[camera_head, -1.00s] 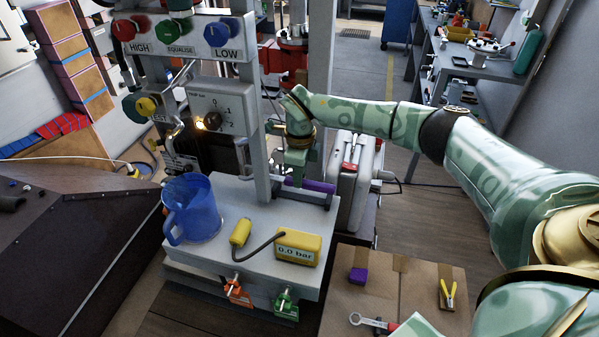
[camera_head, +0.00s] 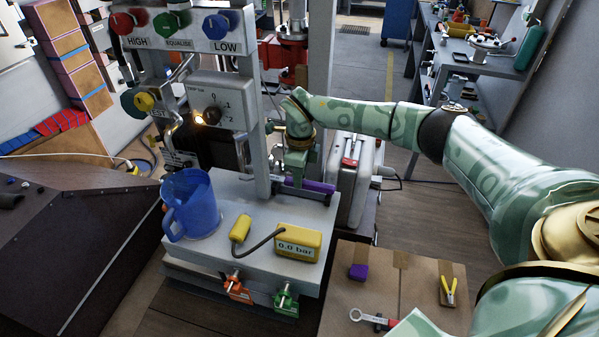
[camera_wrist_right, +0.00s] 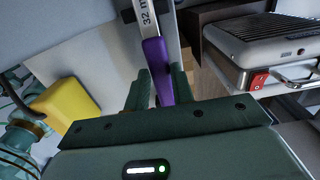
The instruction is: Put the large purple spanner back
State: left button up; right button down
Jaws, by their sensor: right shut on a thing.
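The large purple spanner (camera_head: 312,186) is at the back right of the pale bench top, by a dark strip along its edge. In the right wrist view its purple grip (camera_wrist_right: 154,55) runs away from me to a metal shank marked "32 m". My right gripper (camera_head: 294,176) points down from above and is shut on the purple grip. In the wrist view the fingers (camera_wrist_right: 158,88) stand on both sides of it. The spanner's far end is cut off there. I cannot tell whether it touches the bench. My left gripper is not in view.
A blue jug (camera_head: 196,208) and a yellow meter (camera_head: 298,243) stand on the bench (camera_head: 215,252). A grey upright (camera_head: 260,150) rises beside my gripper. A grey case (camera_head: 352,185) is at the right. A brown board (camera_head: 385,290) holds a purple block (camera_head: 358,271), pliers (camera_head: 448,290) and a red-handled spanner (camera_head: 372,320).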

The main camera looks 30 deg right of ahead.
jog(key=shift+f, duration=0.15)
jog(key=c, duration=0.6)
grip_release()
jog(key=shift+c, duration=0.2)
jog(key=shift+r+p, duration=2.35)
jog(key=shift+r, duration=0.7)
